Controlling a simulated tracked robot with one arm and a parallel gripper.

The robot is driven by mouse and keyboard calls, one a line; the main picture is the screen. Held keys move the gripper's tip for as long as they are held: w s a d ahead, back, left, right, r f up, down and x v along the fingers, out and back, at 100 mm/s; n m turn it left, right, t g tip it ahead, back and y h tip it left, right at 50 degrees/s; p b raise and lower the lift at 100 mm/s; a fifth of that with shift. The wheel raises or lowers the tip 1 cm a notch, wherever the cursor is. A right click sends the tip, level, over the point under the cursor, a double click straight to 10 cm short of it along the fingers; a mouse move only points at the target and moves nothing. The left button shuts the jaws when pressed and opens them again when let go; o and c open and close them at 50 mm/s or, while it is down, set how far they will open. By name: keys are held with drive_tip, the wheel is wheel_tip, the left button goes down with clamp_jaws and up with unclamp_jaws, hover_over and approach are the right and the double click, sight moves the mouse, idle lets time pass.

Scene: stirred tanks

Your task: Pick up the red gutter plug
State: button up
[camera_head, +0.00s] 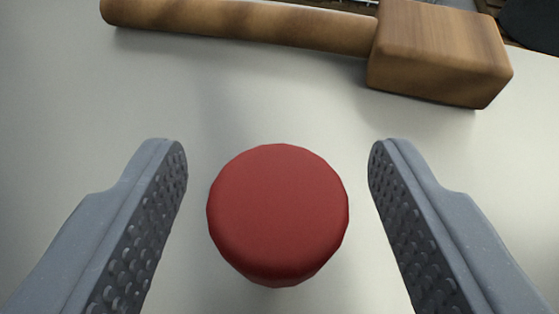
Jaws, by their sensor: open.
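The red gutter plug (278,212) is a short, round, dark red piece with a flat top. It stands upright on a pale surface, in the lower middle of the head camera view. My gripper (278,160) is open, with one grey, studded finger on each side of the plug. A gap shows between the plug and each finger, and neither touches it. I cannot tell how high the fingertips are above the surface.
A wooden mallet (440,52) lies across the top of the view, beyond the plug, its head at the right. The pale surface (80,110) is bare between mallet and plug. Dark objects, partly cut off, show past the surface's edge at top right.

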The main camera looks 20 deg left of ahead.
drive_tip(key=shift+w, duration=0.25)
drive_tip(key=c, duration=1)
drive_tip(key=shift+r, duration=0.1)
